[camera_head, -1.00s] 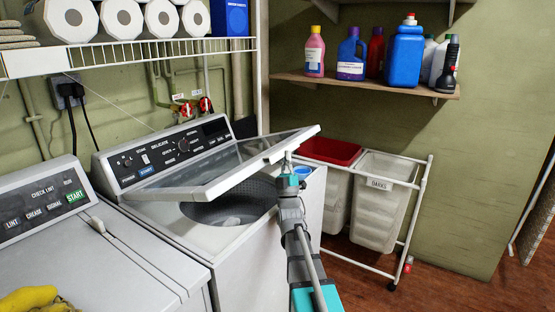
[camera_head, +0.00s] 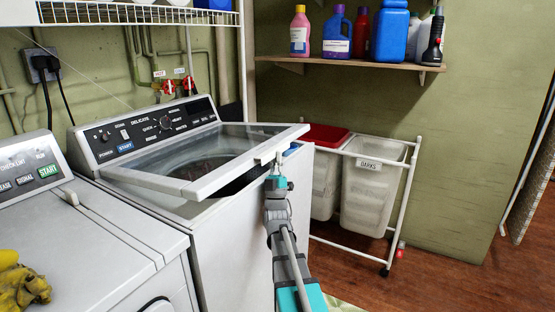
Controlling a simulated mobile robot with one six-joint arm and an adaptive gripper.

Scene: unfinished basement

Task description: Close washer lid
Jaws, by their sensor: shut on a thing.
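The washer (camera_head: 240,235) is a white top-loader with a dark control panel at its back. Its lid (camera_head: 205,185), a white frame with a glass pane, is hinged at the back and tilted partly open, low over the drum opening. A dark gap shows between the lid's right front part and the washer top. My gripper (camera_head: 278,165) is at the lid's front right edge, shut on the lid. My arm comes up from the bottom of the picture, and its end hides a little of the washer's front. The fingertips are small in this view.
A dryer (camera_head: 100,240) stands left of the washer, with a yellow glove (camera_head: 20,285) on it. A wheeled hamper cart (camera_head: 375,190) stands to the right. A wooden shelf (camera_head: 345,62) with bottles is above it.

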